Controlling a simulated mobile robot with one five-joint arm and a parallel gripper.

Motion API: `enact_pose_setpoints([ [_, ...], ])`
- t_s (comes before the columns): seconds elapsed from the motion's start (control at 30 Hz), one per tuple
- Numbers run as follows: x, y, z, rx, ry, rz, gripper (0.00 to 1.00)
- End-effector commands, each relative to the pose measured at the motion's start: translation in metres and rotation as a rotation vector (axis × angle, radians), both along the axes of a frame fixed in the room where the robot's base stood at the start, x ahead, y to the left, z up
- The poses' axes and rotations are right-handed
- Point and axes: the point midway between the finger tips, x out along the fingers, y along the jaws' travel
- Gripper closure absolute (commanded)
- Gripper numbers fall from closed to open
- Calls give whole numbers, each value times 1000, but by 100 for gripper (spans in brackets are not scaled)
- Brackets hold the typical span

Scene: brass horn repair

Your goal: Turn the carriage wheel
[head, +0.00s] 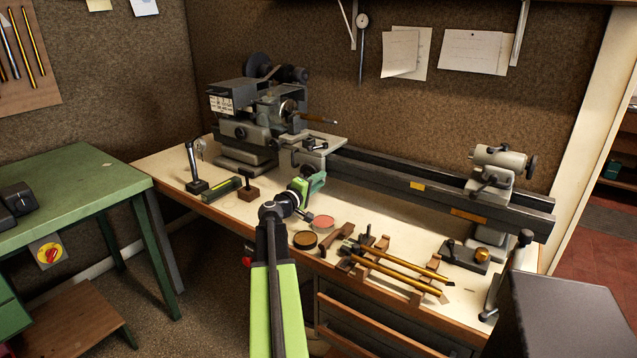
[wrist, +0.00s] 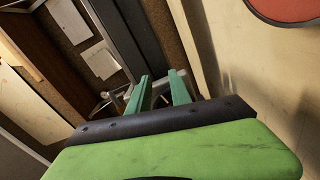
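The lathe carriage (head: 325,146) sits on the bed just right of the headstock in the head view. I cannot make out its wheel clearly; my gripper and arm cover part of the carriage front. My gripper (head: 316,181), with green fingers, is just below and in front of the carriage. In the wrist view my gripper (wrist: 160,76) has its two fingers apart with a gap between them and nothing held. Whether a finger touches the carriage, I cannot tell.
The lathe bed (head: 390,178) runs right to the tailstock (head: 497,164), which has its own handwheel (head: 531,167). Near my arm on the bench are a red-topped tin (head: 323,222), a dark tin (head: 305,240) and a wooden rack (head: 362,268) with brass tubes. A green table (head: 85,185) stands left.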

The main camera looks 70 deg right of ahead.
Motion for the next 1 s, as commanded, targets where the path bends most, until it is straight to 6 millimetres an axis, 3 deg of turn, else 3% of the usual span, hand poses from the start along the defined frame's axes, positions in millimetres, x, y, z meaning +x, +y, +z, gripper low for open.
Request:
enact_pose_setpoints([
  [0.03,1,0,0,0,-1,1,67],
  [0.37,2,0,-1,0,-4,3,24],
  [0.73,3,6,-1,1,-5,5,23],
  [0.87,8,29,-1,1,-5,6,23],
  [1.0,18,69,-1,0,-5,7,23],
])
